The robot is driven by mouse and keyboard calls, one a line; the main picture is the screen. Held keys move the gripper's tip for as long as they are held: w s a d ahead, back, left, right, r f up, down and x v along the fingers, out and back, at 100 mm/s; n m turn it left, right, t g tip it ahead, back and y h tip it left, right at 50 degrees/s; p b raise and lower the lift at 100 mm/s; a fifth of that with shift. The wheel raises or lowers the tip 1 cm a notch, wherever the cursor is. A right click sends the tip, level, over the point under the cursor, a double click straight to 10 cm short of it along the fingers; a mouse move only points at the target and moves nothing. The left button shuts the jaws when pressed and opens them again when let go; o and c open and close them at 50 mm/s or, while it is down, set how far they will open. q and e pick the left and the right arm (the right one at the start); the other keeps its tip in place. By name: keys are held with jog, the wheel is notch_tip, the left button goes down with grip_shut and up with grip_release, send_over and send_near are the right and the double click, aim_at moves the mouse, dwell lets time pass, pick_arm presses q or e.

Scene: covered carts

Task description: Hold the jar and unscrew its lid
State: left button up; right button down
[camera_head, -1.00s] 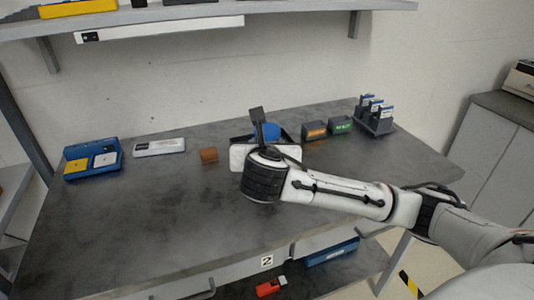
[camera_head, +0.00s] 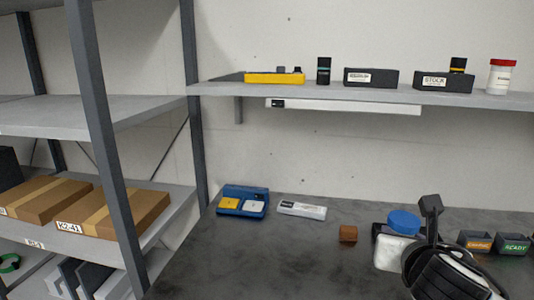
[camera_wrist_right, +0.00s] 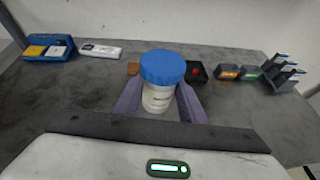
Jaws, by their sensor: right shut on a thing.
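A white jar (camera_head: 392,252) with a blue lid (camera_head: 403,222) is at the lower right of the head view. In the right wrist view the jar (camera_wrist_right: 158,98) is upright between my right gripper's two fingers (camera_wrist_right: 159,104). The gripper is shut on the jar's body, below the blue lid (camera_wrist_right: 163,66), which is seated on top. In the head view my right gripper (camera_head: 412,262) is beside the jar and partly hides it. I cannot tell whether the jar touches the table. My left gripper is in neither view.
On the grey table (camera_head: 290,260) are a blue tray (camera_head: 243,201), a white device (camera_head: 302,209), a brown block (camera_head: 348,233) and small bins (camera_head: 475,241). A red-lidded jar (camera_head: 501,78) stands on the shelf above.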

jog(key=s+a+r+n+y, duration=0.1)
jog(key=s+a+r+y, duration=0.1)
jog(key=a, duration=0.9)
jog(key=s+a+r+n+t+y, duration=0.1)
jog(key=s+a, duration=0.4)
jog(key=a, duration=0.6)
notch_tip(320, 180, up, 2)
jog(key=shift+s+r+n+y, duration=0.1)
jog(key=shift+s+n+y, duration=0.1)
jog(key=shift+n+y, duration=0.35)
